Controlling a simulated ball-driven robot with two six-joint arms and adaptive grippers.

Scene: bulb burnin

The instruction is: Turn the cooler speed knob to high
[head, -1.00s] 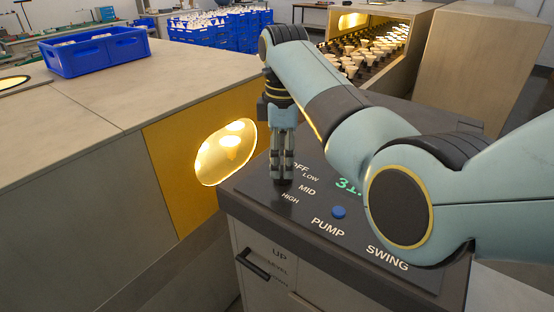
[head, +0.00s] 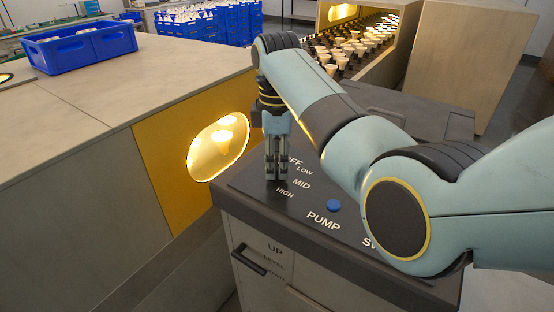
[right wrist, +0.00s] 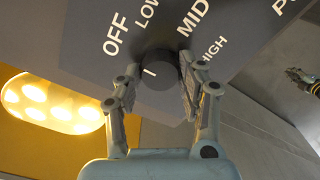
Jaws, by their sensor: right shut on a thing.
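The cooler speed knob (right wrist: 160,72) is a dark round dial with a short white mark on its left part, nearer the OFF side than HIGH. The labels OFF, LOW, MID and HIGH (right wrist: 209,50) curve around it on the dark panel (head: 240,189). My right gripper (head: 277,178) points straight down at the panel. In the right wrist view its two fingers (right wrist: 160,82) are shut on the knob, one on each side. In the head view the fingers hide the knob. What looks like my left gripper (right wrist: 296,76) shows small at the right edge of the wrist view.
A blue button (head: 333,206) sits above the PUMP label. A black handle (head: 248,261) is on the cabinet front. A yellow panel with a lit window (head: 217,148) stands close left of the gripper. A blue crate (head: 82,50) rests on the counter.

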